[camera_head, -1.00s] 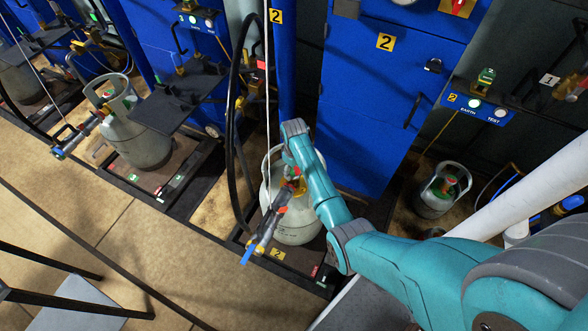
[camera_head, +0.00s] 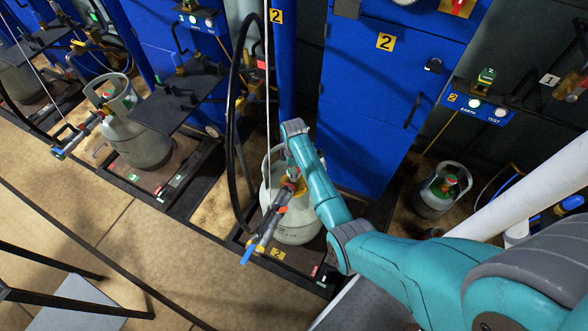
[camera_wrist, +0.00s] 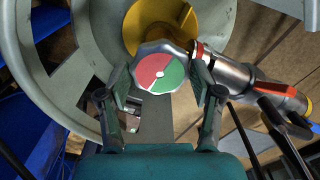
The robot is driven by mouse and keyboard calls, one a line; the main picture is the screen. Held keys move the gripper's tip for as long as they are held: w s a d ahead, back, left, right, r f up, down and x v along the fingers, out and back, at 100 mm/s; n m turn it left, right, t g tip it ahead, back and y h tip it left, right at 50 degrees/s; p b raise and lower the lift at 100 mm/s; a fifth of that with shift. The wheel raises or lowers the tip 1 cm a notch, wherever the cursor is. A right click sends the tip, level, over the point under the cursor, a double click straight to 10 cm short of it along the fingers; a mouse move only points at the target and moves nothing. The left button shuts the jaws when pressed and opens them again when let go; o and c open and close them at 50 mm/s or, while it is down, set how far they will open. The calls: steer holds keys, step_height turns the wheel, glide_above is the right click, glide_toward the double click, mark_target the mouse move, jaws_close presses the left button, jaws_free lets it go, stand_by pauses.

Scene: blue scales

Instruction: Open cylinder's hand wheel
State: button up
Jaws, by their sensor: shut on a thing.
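The hand wheel (camera_wrist: 160,72), with a red and green face, sits on top of the cylinder in the wrist view. My gripper (camera_wrist: 165,88) has one finger on each side of the hand wheel and is shut on it. A yellow part (camera_wrist: 185,22) shows beside the wheel. A metal connector (camera_wrist: 235,75) with a red band joins near the wheel on the right. In the head view the gripper's fingertips are hidden by my arm.
A filling hose fitting with a blue lever (camera_head: 247,255) hangs at the cylinder's front left. The cylinder's collar (camera_wrist: 85,60) curves around the valve. Another cylinder (camera_head: 140,140) stands on the scale at left, and a smaller one (camera_head: 437,198) stands at right. A blue cabinet (camera_head: 375,100) is behind.

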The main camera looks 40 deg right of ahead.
stand_by(0.3)
steer(key=o, duration=1.1)
steer(key=shift+o, duration=0.2)
steer(key=shift+r, duration=0.1)
step_height(320, 180, up, 12)
stand_by(0.4)
